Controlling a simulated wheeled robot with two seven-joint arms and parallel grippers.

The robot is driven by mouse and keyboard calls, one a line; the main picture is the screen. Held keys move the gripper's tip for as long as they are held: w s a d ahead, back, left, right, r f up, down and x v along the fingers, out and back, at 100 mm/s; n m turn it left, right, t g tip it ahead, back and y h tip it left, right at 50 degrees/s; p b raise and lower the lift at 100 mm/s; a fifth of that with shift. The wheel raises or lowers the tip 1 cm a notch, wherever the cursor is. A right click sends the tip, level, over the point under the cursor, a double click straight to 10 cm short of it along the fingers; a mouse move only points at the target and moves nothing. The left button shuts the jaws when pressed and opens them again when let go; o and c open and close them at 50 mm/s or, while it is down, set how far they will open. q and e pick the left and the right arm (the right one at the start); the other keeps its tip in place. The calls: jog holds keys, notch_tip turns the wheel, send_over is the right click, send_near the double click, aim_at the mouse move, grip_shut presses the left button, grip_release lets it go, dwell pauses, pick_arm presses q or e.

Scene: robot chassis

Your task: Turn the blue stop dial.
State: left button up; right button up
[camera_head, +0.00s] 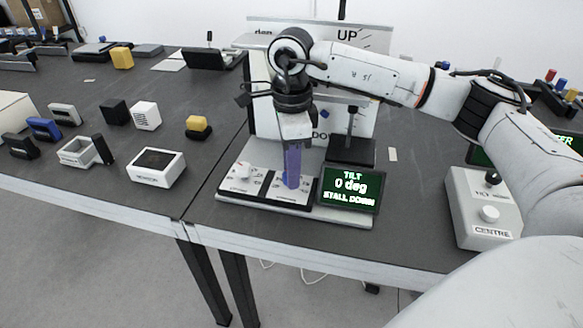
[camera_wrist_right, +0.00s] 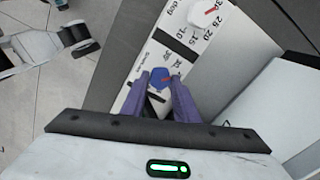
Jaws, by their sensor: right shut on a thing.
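The blue stop dial (camera_wrist_right: 161,78) sits on a white panel and shows between the fingertips in the right wrist view. In the head view only a sliver of blue shows beside the fingers. My right gripper (camera_head: 291,184) points straight down over the panel, its purple fingers shut on the dial; it also shows in the right wrist view (camera_wrist_right: 160,80). The white panel (camera_head: 240,188) carries printed degree marks, and a white dial with a red pointer (camera_wrist_right: 206,14) is beside the blue one. My left gripper is out of view.
A screen (camera_head: 349,189) right of the gripper reads "TILT 0 deg STALL DOWN". A white board (camera_head: 262,110) marked "UP" stands behind. A box labelled "CENTRE" (camera_head: 485,208) is at right. A white bin (camera_head: 157,167) and several blocks lie left.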

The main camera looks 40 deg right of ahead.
jog(key=shift+n, duration=1)
jog(key=shift+r, duration=0.1)
jog(key=o, duration=1.1)
jog(key=shift+c, duration=0.2)
notch_tip(320, 180, up, 10)
jog(key=shift+r, duration=0.15)
